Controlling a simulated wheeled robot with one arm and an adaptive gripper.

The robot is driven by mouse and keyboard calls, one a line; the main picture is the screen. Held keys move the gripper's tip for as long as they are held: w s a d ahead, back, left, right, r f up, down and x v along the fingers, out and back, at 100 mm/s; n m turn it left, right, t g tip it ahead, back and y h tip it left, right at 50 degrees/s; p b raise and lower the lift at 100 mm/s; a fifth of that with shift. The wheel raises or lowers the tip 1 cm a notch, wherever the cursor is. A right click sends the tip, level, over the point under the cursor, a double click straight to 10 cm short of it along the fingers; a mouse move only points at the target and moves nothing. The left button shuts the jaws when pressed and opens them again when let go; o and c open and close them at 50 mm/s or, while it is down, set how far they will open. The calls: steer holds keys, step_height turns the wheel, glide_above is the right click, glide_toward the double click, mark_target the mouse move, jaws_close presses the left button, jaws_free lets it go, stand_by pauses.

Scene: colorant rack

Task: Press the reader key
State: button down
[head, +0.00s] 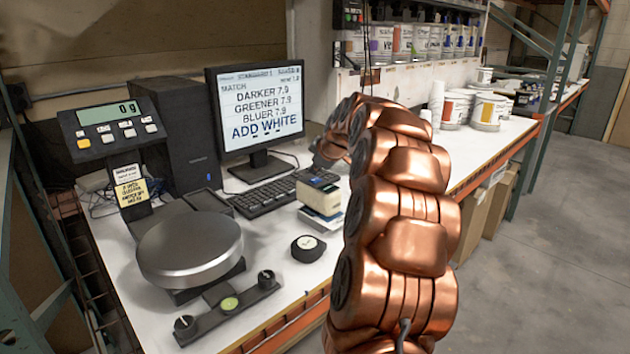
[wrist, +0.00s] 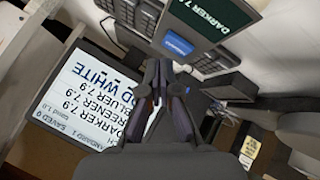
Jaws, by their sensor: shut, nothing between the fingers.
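The reader is a dark grey device in the wrist view (wrist: 200,22), with a small screen reading "DARKER 7.9". Its blue key (wrist: 178,44) lies just beyond my fingertips. My gripper (wrist: 160,75) is shut and empty, its dark fingers together and pointing toward the key. A small gap shows in the picture between tips and key; I cannot tell the true distance. In the head view, a dark-topped, pale-sided device (head: 320,198) by the keyboard appears to be the reader. My copper arm hides most of the gripper there.
The monitor (head: 262,105) reads "ADD WHITE", with the keyboard (head: 265,195) before it. A scale with a round metal pan (head: 190,245) stands at left, and a small round black item (head: 308,247) lies near the front edge. Paint cans (head: 488,112) stand at back right.

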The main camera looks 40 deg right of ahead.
mark_target(316, 180)
steer(key=shift+r, duration=2.5)
steer(key=s+a+f+g+y, duration=0.1)
steer(key=s+a+f, duration=0.1)
steer(key=a, duration=0.8)
steer(key=s+a+f+g+y+p, duration=0.1)
steer(key=s+a, duration=0.2)
steer(key=a, duration=0.7)
steer(key=s+a+f+m+g+y+p, duration=0.1)
steer(key=s+a+f+g+y, duration=0.1)
steer(key=a, duration=0.9)
steer(key=shift+s+f, duration=0.3)
steer(key=shift+s, duration=0.35)
steer(key=s+a+f+m+g, duration=0.1)
steer(key=s+a+f+g, duration=0.1)
steer(key=s, duration=0.8)
steer(key=s+a+f+m+g+p, duration=0.1)
steer(key=s+a+f, duration=0.3)
steer(key=s, duration=0.6)
steer(key=s+a+f+m+g+p, duration=0.1)
steer(key=s+a+f+m+g, duration=0.1)
steer(key=s+a, duration=0.4)
steer(key=s+f+g, duration=0.1)
steer(key=s, duration=0.3)
steer(key=shift+a+h, duration=0.4)
